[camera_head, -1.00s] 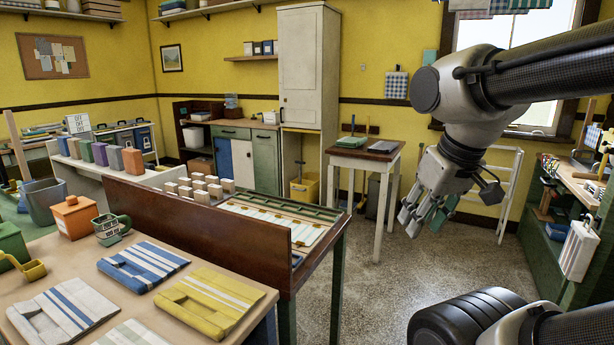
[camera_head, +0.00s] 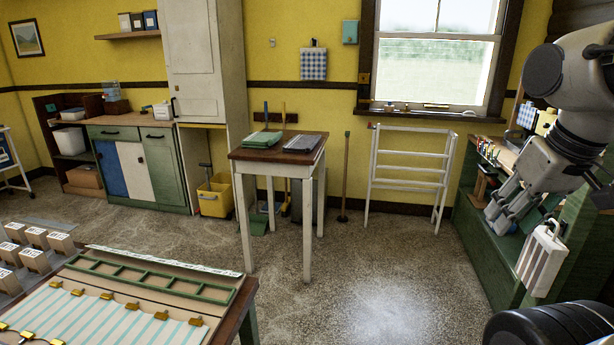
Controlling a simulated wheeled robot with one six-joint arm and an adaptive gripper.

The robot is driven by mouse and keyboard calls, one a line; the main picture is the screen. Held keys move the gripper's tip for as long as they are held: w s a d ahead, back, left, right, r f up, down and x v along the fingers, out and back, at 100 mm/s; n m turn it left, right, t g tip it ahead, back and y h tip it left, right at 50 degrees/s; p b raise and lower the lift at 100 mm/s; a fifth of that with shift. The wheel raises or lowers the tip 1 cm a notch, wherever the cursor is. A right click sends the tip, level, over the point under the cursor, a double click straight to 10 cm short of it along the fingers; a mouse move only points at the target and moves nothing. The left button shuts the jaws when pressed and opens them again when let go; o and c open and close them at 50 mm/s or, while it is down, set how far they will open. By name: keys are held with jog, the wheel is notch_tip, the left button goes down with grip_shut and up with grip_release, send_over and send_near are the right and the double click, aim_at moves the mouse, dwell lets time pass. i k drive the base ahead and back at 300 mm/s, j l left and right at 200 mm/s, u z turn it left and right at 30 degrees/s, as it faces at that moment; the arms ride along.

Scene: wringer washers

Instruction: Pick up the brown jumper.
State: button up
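I see no brown jumper in the view. My gripper (camera_head: 507,220) hangs at the right, pointing down and to the left, in front of the green bench. Its fingers look spread apart, with nothing seen between them. A small side table (camera_head: 277,155) stands in the middle of the room. A folded green cloth (camera_head: 262,140) and a folded grey cloth (camera_head: 302,143) lie on it.
A low table with striped cloth and clips (camera_head: 105,318) is at the lower left. A yellow bucket (camera_head: 215,197), a white drying rack (camera_head: 410,170) and a green bench (camera_head: 482,255) stand around. The speckled floor (camera_head: 370,270) is clear in the middle.

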aim_at(301, 143)
jog(key=i+z, duration=0.25)
jog(key=i, duration=1.4)
jog(key=i+l+u, duration=0.1)
jog(key=i+u, duration=0.15)
jog(key=i, duration=0.25)
jog(key=i+l+u, duration=0.2)
jog(key=i, duration=0.25)
jog(key=i+l+u, duration=0.25)
jog(key=i, duration=0.25)
jog(key=i+l+u, duration=0.25)
jog(key=i+l, duration=0.05)
jog(key=i, duration=0.1)
